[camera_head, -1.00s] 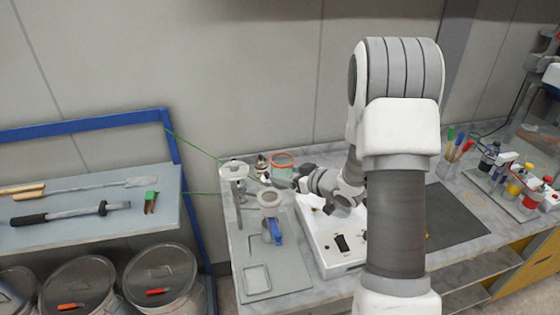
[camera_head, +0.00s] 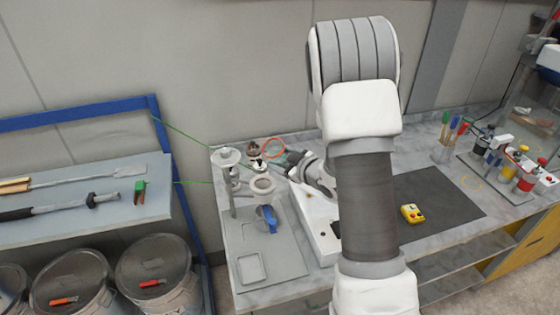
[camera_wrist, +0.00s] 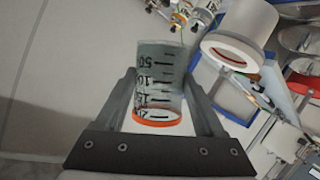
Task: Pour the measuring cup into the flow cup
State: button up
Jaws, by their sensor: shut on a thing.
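The measuring cup (camera_wrist: 158,75) is clear, with dark scale marks and an orange rim. In the wrist view it sits between the two fingers of my gripper (camera_wrist: 165,92), which is shut on it. In the head view only its orange ring (camera_head: 274,148) shows clearly, just left of my gripper (camera_head: 292,160) at the back of the bench. I take the pale ring-topped cup (camera_head: 263,186) on the stand as the flow cup; it is in front of and slightly left of the measuring cup, apart from it. I cannot tell the liquid level.
A blue-handled mug (camera_head: 268,217) stands below the pale cup. A grey stand rod (camera_head: 233,195) and round disc (camera_head: 226,157) are at the left. Small metal vessels (camera_head: 255,155) stand behind. A white device (camera_head: 318,225) lies to the right.

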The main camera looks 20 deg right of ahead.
aim_at(285, 168)
jog(key=shift+w+d+f+n+t+h+b, duration=0.1)
jog(key=shift+f+n+t+h+b, duration=0.3)
jog(key=shift+f+n+b, duration=0.75)
jog(key=shift+w+d+f+n+t+h+b, duration=0.1)
jog(key=shift+f+n+t+h+b, duration=0.35)
jog(key=shift+b, duration=1.3)
jog(key=shift+r, duration=0.25)
jog(key=shift+f+n+b, duration=0.15)
jog(key=shift+n+b, duration=0.55)
jog(key=shift+b, duration=0.8)
jog(key=shift+s+n+t+h+b, duration=0.2)
jog(key=shift+n+t+b, duration=0.6)
jog(key=shift+b, duration=1.9)
dwell(0.7)
